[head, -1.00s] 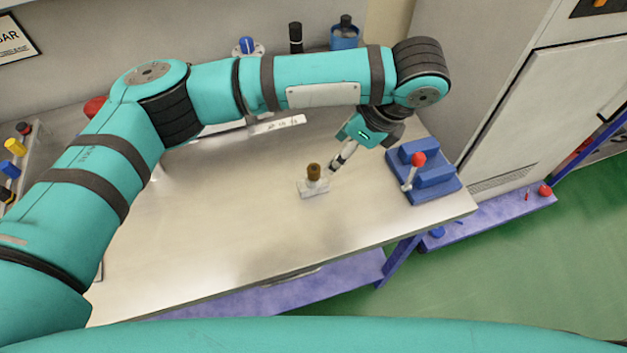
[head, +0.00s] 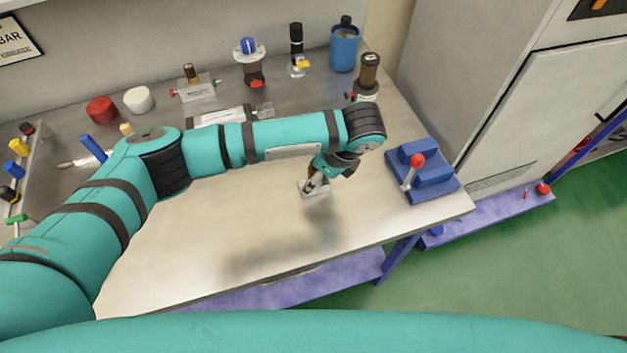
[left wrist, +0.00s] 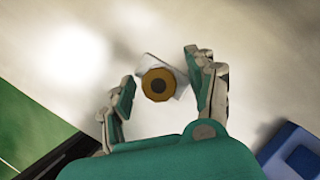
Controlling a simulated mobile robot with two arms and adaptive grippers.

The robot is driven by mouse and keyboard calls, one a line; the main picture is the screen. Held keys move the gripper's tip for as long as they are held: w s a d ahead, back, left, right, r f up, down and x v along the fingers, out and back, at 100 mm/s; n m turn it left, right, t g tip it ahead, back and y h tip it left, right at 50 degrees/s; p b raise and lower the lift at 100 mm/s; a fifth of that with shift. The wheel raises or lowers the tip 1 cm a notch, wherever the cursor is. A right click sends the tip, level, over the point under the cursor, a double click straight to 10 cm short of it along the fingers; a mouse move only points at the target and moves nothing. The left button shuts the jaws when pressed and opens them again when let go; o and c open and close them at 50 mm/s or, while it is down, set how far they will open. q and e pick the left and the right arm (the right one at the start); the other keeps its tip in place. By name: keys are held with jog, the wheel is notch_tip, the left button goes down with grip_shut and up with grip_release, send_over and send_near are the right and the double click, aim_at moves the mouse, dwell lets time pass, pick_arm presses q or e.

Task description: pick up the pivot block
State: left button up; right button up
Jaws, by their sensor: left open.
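The pivot block appears to be the small pale block (head: 318,193) with a brown-brass round top, standing on the steel bench. In the left wrist view its round top (left wrist: 158,84) shows from above, with a dark hole in the middle and part of the pale base behind it. My left gripper (head: 313,182) is right above and around it, hiding much of it in the head view. In the left wrist view the fingers of my left gripper (left wrist: 159,68) are open, one on each side of the round top, with gaps visible. My right gripper is not in view.
A blue fixture (head: 430,180) with a red-knobbed lever stands to the right at the bench edge. The front bench is clear.

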pick_arm(q)
grip_shut()
dwell(0.3)
jog(key=shift+r, duration=0.15)
